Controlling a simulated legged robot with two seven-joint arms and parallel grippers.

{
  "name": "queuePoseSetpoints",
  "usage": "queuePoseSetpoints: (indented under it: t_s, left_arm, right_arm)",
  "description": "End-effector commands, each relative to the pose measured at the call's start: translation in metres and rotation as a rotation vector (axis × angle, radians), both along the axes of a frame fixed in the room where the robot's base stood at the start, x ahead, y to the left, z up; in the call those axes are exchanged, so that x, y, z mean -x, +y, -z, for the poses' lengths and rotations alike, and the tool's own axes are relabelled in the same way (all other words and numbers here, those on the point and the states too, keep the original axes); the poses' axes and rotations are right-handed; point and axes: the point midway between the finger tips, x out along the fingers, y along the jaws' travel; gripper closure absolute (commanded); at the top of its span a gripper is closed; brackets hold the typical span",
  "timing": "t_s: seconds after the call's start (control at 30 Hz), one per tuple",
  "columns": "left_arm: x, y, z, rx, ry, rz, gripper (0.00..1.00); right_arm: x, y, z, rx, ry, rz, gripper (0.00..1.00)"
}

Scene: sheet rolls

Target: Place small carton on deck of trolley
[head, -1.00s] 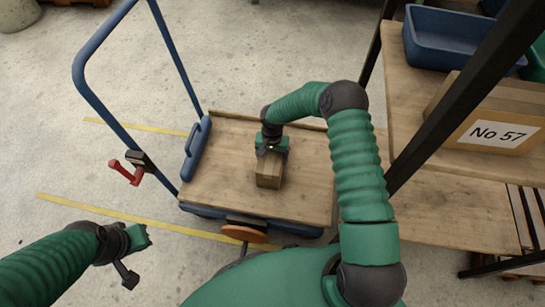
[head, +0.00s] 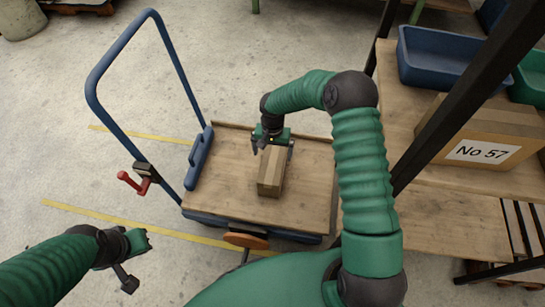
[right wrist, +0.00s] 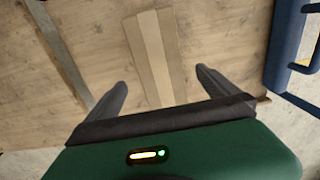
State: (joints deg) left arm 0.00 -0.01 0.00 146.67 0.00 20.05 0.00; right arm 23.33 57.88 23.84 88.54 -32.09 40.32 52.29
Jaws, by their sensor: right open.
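The small carton (head: 270,178) is a brown box resting on the wooden deck (head: 225,172) of the blue-handled trolley. My right gripper (head: 273,147) is open at the carton's far end, its fingers spread apart to either side. In the right wrist view the carton (right wrist: 153,50), with a paler strip along its middle, shows between the two spread fingers (right wrist: 160,88), with bare deck on both sides. My left gripper (head: 140,243) hangs over the floor at lower left, away from the trolley; its jaws are too unclear to read.
The trolley's blue handle (head: 92,85) rises at the left, with a red lever (head: 132,183) beside it. A wooden rack with dark posts stands at the right, holding a carton labelled No 57 (head: 480,152) and a blue bin (head: 435,58). Deck around the carton is clear.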

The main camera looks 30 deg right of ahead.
Motion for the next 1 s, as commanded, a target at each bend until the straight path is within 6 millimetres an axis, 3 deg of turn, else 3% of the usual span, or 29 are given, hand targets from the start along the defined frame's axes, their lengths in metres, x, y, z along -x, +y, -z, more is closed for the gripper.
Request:
queuePoseSetpoints:
  t_s: [0.13, 0.23, 0.4, 0.5, 0.6, 0.7, 1.0]
  left_arm:
    - [0.0, 0.0, -0.004, 0.0, 0.0, 0.0, 1.0]
    - [0.0, 0.0, -0.004, 0.0, 0.001, 0.0, 1.0]
    - [0.0, 0.0, -0.003, 0.0, 0.0, 0.0, 1.0]
    - [0.0, 0.0, -0.003, 0.0, 0.0, 0.0, 1.0]
    - [0.0, 0.0, -0.003, 0.0, 0.0, 0.0, 1.0]
    - [0.0, 0.0, -0.003, 0.0, 0.0, 0.0, 1.0]
    - [0.0, 0.0, -0.003, 0.0, 0.0, 0.0, 1.0]
  right_arm:
    - [0.005, 0.005, -0.019, 0.005, -0.004, -0.036, 0.01]
    - [0.025, 0.019, -0.05, 0.025, -0.021, -0.162, 0.01]
    - [0.1, 0.042, -0.12, 0.065, -0.092, -0.437, 0.01]
    - [0.145, 0.05, -0.145, 0.075, -0.151, -0.544, 0.01]
    - [0.177, 0.055, -0.157, 0.075, -0.197, -0.608, 0.01]
    - [0.192, 0.058, -0.16, 0.073, -0.22, -0.636, 0.01]
    - [0.194, 0.058, -0.16, 0.072, -0.22, -0.642, 0.01]
